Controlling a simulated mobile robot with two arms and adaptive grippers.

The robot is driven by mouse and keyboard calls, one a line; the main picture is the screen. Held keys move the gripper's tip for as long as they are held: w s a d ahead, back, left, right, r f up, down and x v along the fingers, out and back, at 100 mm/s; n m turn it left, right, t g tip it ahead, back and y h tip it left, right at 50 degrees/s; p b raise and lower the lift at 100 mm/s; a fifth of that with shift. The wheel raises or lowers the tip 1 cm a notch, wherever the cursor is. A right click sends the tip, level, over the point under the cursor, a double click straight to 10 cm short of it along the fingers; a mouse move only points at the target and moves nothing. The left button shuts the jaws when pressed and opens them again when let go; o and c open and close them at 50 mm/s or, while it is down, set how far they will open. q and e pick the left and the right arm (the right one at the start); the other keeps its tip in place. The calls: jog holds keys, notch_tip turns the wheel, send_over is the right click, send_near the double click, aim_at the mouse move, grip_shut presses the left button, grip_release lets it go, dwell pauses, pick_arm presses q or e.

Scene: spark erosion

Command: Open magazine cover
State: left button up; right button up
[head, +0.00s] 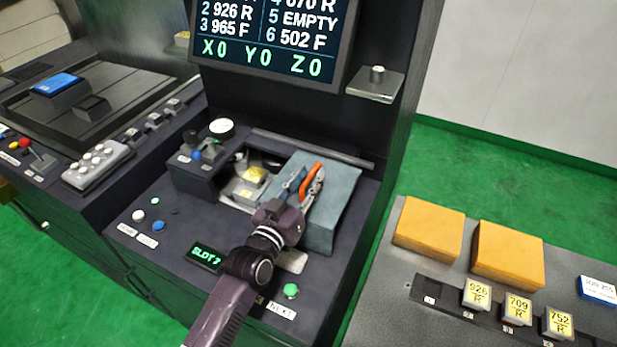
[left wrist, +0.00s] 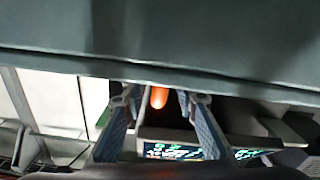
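The magazine cover (head: 337,190) is a grey-blue box-like lid on the machine's deck, with an orange handle (head: 309,180) on its left part. To its left an opening shows a holder with a yellow top (head: 255,174). My left gripper (head: 306,181) is at the handle, its fingers on either side of it. In the left wrist view the orange handle end (left wrist: 158,97) sits between the spread fingers, with gaps on both sides. The grey-blue surface (left wrist: 160,45) fills the top of that view. My right gripper is not in view.
A screen (head: 270,35) stands above the deck. A small raised panel with a gauge (head: 221,127) is left of the opening. A green button (head: 291,290) is at the front. A grey table (head: 380,290) with orange blocks and yellow-labelled holders stands at the right.

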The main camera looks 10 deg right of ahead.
pick_arm(q)
jog(key=v, duration=1.2)
jog(key=shift+f, duration=0.1)
